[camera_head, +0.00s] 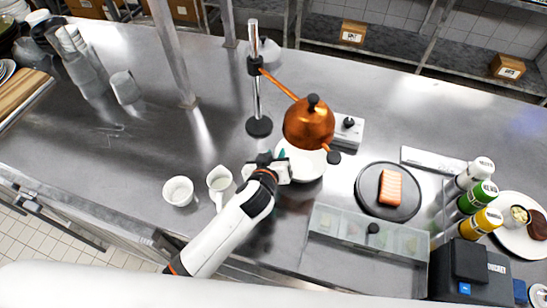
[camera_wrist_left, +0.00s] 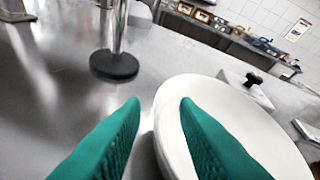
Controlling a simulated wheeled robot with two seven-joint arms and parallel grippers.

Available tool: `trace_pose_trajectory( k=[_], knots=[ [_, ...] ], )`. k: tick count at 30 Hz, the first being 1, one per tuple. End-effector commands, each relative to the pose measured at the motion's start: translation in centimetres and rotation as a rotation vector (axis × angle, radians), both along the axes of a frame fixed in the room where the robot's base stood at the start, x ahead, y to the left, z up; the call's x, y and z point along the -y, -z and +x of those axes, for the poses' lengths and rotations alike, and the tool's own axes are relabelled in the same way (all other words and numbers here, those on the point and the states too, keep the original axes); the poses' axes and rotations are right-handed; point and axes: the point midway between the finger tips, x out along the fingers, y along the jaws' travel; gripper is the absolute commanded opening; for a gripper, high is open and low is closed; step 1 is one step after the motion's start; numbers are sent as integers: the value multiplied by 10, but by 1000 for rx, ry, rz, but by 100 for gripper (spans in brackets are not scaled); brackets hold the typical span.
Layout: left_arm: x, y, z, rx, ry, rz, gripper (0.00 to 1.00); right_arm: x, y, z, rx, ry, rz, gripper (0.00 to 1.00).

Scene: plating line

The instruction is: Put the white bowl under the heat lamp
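The white bowl (camera_head: 308,171) stands on the steel counter below the copper heat lamp (camera_head: 308,125), whose shade hides its far part from the head camera. In the left wrist view the bowl (camera_wrist_left: 240,112) fills the right side. My left gripper (camera_head: 282,160) is at the bowl's left edge. In the wrist view its green fingers (camera_wrist_left: 160,102) are apart, one outside the rim and the other over the bowl's inside. A gap shows between the outer finger and the rim. My right gripper is not in view.
The lamp's post stands on a round black base (camera_head: 259,127). A dark plate with salmon (camera_head: 364,190), a lidded container (camera_head: 330,222) and bottles (camera_head: 478,196) are at right. The left counter has free room.

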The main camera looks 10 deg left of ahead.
Motion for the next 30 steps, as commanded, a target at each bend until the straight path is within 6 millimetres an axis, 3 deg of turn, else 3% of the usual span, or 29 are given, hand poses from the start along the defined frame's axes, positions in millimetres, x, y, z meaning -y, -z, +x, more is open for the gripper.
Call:
trace_pose_trajectory(
  k=[5, 18, 24, 30],
  knots=[
    [-1, -5, -14, -1, 0, -2, 28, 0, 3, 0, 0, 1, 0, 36],
    [-13, -42, -90, -1, 1, -3, 28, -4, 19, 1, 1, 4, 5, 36],
    [-16, -52, -105, 1, -1, -1, 28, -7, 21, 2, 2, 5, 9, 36],
    [-16, -53, -106, 0, 0, 0, 28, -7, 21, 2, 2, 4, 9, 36]
  ],
)
